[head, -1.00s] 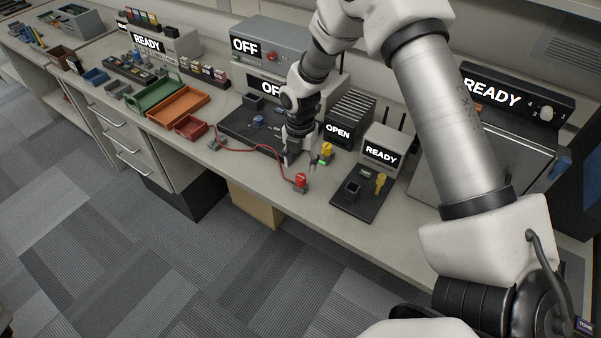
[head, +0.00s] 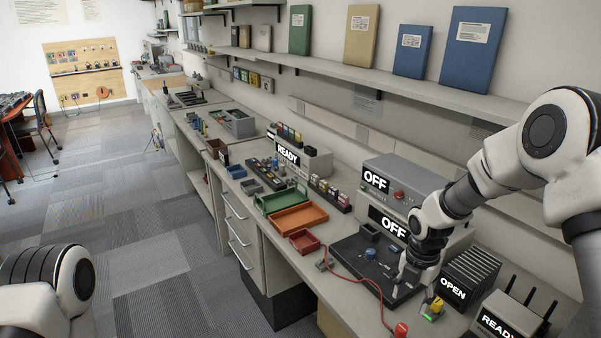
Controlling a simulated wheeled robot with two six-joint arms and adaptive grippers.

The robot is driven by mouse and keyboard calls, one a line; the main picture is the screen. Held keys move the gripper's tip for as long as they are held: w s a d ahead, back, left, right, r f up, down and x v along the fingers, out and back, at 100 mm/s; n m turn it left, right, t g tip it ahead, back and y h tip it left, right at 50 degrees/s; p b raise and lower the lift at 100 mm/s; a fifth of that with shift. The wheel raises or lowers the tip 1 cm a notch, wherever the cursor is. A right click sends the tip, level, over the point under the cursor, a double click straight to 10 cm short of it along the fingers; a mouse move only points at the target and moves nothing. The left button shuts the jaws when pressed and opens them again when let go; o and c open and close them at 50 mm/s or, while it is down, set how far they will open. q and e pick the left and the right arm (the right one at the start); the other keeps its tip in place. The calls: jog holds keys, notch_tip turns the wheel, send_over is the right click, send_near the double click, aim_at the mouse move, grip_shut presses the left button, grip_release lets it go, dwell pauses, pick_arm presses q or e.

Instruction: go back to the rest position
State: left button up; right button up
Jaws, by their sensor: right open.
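My right arm comes in from the right edge. My right gripper (head: 408,283) points down over the right part of a black board (head: 350,248) on the bench, in front of a grey unit marked OFF (head: 392,180). Its jaws are open and I see nothing held in them. Whether the fingertips touch the board is too small to tell. At the lower left, part of my left arm shows, but its gripper is out of view.
A red cable (head: 352,274) with a red end (head: 401,329) runs along the board's front. A yellow piece (head: 432,308), an OPEN rack (head: 468,275) and a READY unit (head: 510,318) stand close right. Orange (head: 299,218) and green (head: 278,201) trays lie left.

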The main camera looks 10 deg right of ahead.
jog(key=s+f, duration=0.1)
jog(key=f, duration=0.1)
jog(key=s+f+g, duration=0.1)
jog(key=s+f, duration=0.1)
jog(key=f, duration=0.1)
jog(key=s+a+f+g, duration=0.1)
jog(key=s+f, duration=0.1)
jog(key=shift+s+a+f, duration=0.1)
jog(key=shift+s+f, duration=0.05)
jog(key=shift+s, duration=0.1)
jog(key=s+a+f+m, duration=0.3)
jog(key=s+f+m, duration=0.25)
jog(key=s, duration=0.35)
jog(key=s+a+f+m, duration=0.2)
jog(key=s+f+m, duration=0.3)
jog(key=s, duration=0.4)
jog(key=s+a+f+m, duration=0.3)
jog(key=s+m, duration=0.4)
jog(key=s, duration=0.2)
jog(key=w+m, duration=0.1)
jog(key=m, duration=0.1)
jog(key=w+m+t, duration=0.1)
jog(key=w+m, duration=0.1)
jog(key=m, duration=0.1)
jog(key=w+m+t, duration=0.1)
jog(key=m, duration=0.2)
jog(key=shift+w+d, duration=0.2)
jog(key=shift+d, duration=0.2)
